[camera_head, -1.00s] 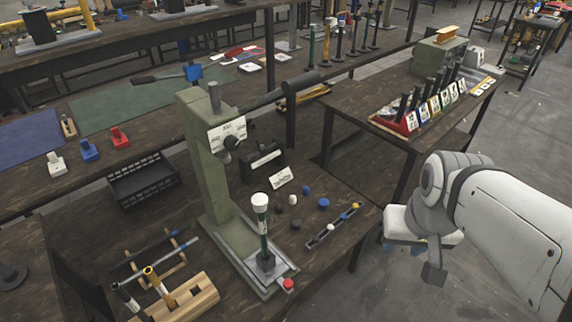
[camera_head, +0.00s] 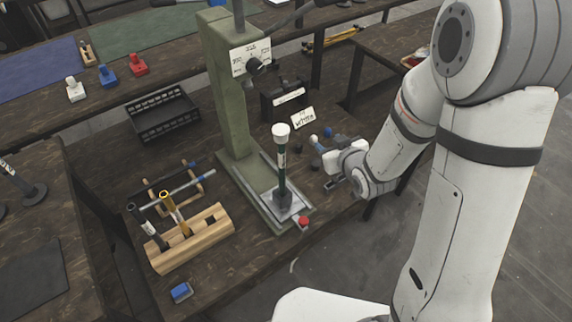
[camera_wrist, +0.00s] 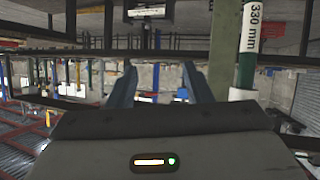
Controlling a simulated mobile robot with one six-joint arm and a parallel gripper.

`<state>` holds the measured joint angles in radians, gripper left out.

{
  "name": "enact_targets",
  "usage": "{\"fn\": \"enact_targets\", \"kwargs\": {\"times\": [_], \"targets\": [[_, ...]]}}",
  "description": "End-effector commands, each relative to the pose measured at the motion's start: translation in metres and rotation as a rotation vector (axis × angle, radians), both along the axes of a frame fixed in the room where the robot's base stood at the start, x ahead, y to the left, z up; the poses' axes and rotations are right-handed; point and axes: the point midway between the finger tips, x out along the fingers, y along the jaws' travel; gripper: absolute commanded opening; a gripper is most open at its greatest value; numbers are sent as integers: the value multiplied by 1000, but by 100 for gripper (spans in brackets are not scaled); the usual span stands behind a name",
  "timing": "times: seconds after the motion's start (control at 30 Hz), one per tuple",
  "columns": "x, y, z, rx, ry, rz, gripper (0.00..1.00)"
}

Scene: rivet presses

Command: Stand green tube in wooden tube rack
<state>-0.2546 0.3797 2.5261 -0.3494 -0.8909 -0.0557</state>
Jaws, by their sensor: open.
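The green tube (camera_head: 282,170) has a white top and a white label band. It stands upright on the base of the green press. In the wrist view the green tube (camera_wrist: 247,62) shows its "330 mm" label, to the right of the right finger and not between the fingers. The wooden tube rack (camera_head: 196,249) lies at the left of the press and holds a black tube with a white band and a yellow tube. My gripper (camera_head: 326,169) is right of the green tube, apart from it. In the wrist view my gripper (camera_wrist: 158,84) is open and empty.
The green press (camera_head: 228,95) rises behind the tube. A red button (camera_head: 303,221) sits at its base front. A second rack with a tube (camera_head: 180,187) lies behind the wooden rack. A black crate (camera_head: 161,112) and a blue block (camera_head: 181,292) are on the table.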

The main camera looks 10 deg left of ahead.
Motion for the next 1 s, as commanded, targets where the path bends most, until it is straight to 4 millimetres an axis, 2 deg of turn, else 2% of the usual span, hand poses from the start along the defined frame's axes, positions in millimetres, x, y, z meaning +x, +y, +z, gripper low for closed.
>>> {"fn": "enact_targets", "kwargs": {"times": [0.03, 0.2, 0.3, 0.5, 0.67, 1.0], "targets": [[-5, 17, -20, 41, -28, 50, 45], [-27, 58, -42, 206, -146, 180, 45], [-39, 71, -48, 286, -191, 225, 45], [-56, 83, -53, 389, -241, 268, 45], [-51, 92, -50, 409, -255, 276, 45], [-21, 125, -49, 408, -254, 274, 45]]}}
